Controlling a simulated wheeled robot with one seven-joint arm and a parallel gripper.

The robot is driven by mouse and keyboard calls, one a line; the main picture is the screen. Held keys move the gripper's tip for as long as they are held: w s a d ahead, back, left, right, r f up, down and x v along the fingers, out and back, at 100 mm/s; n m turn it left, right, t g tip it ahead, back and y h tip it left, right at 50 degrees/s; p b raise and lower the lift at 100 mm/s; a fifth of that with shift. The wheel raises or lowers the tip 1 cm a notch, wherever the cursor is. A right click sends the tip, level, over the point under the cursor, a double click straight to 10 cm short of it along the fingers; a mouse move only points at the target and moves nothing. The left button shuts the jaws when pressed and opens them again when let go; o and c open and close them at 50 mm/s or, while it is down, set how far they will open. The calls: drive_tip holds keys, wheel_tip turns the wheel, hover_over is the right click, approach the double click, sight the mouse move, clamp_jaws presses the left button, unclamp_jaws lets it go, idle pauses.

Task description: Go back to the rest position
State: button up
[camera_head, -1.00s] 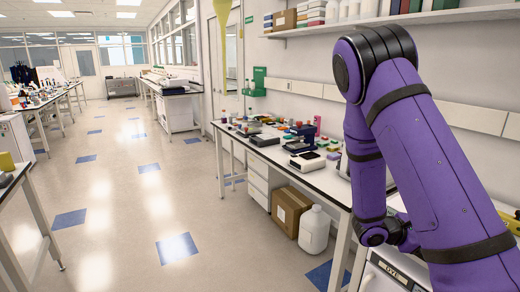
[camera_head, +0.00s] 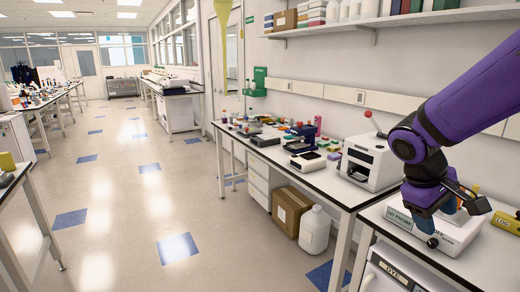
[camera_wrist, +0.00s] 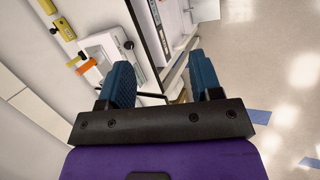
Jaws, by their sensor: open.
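My purple arm comes in from the right edge in the head view. My gripper (camera_head: 440,226) hangs from it, pointing down over the right end of the benches. In the wrist view my gripper (camera_wrist: 163,80) shows two blue fingers set well apart with nothing between them. In the head view a low white labelled device (camera_head: 455,236) sits below and behind my gripper, partly hidden by it. I cannot tell whether they touch. A white boxy machine (camera_head: 370,160) with a red-knobbed lever stands to the left, apart from my gripper.
A yellow labelled block (camera_head: 507,223) lies right of my gripper. The long bench (camera_head: 333,188) carries several small instruments. A shelf (camera_head: 400,22) runs along the wall above. A cardboard box (camera_head: 290,211) and white jug (camera_head: 315,230) stand under the bench. The aisle floor (camera_head: 130,215) is clear.

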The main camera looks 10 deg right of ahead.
drive_tip(key=s+a+r+m+t+y, duration=0.2)
drive_tip(key=s+a+r+t+y, duration=0.3)
drive_tip(key=s+a+r, duration=0.3)
wheel_tip(320, 180, up, 2)
drive_tip(key=shift+a+r+t, duration=0.1)
drive_tip(key=shift+a+t, duration=0.5)
drive_tip(key=shift+a, duration=0.65)
